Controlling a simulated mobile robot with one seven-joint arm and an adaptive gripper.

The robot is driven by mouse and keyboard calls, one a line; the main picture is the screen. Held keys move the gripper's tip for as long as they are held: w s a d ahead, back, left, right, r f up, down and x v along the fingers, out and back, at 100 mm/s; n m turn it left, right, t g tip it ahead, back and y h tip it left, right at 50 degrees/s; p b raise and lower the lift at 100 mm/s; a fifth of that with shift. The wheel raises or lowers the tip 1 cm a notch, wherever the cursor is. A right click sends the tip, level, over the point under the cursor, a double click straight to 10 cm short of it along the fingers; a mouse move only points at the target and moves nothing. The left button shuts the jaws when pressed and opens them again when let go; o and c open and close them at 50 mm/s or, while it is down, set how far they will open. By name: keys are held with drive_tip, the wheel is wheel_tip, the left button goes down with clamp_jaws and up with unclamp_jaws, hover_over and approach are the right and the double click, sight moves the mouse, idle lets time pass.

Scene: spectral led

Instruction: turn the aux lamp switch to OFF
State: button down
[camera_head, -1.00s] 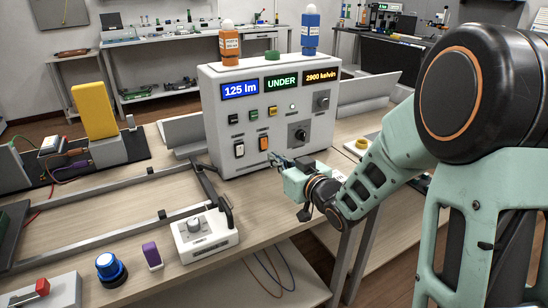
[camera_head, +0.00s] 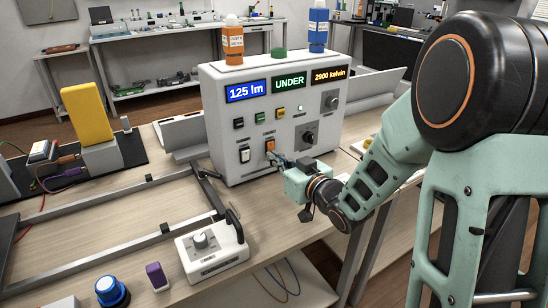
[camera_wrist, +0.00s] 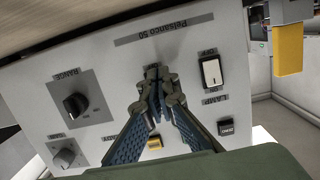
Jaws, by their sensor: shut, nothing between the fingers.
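The grey instrument box (camera_head: 222,125) stands on the bench. Its front carries an orange rocker switch (camera_head: 270,145) and, left of it, a white rocker switch (camera_head: 244,154). My gripper (camera_head: 278,158) is shut and empty, its tips just right of and slightly below the orange switch. In the wrist view the panel is upside down; my gripper (camera_wrist: 153,78) points at it, and its fingers hide the orange switch. The white switch (camera_wrist: 212,73) shows there to the right, with LAMP lettering by it. I cannot tell whether the tips touch the panel, nor read the orange switch's label.
A range knob (camera_head: 305,137) and an upper knob (camera_head: 330,101) sit right of the switches. Small buttons (camera_head: 259,118) are above. A white knob box (camera_head: 210,252) stands in front on the bench. A metal frame (camera_head: 90,250) lies left.

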drive_tip(key=shift+f+b, duration=0.1)
drive_tip(key=shift+b, duration=0.25)
drive_tip(key=b, duration=0.2)
drive_tip(key=shift+w+a+f+t+y+b, duration=0.15)
drive_tip(key=shift+w+f+t+y+b, duration=0.15)
drive_tip(key=shift+f+b, duration=0.1)
drive_tip(key=shift+w+t+b, duration=0.1)
drive_tip(key=shift+t+b, duration=0.2)
drive_tip(key=shift+b, duration=0.7)
drive_tip(key=shift+a+b, duration=0.1)
drive_tip(key=shift+b, duration=0.25)
drive_tip(key=shift+a, duration=0.1)
drive_tip(key=shift+s+d+f, duration=0.25)
drive_tip(key=shift+s, duration=0.2)
drive_tip(key=v, duration=0.6)
drive_tip(key=shift+d+r, duration=0.3)
drive_tip(key=shift+r, duration=0.1)
drive_tip(key=shift+s+d+r, duration=0.25)
drive_tip(key=shift+s, duration=0.2)
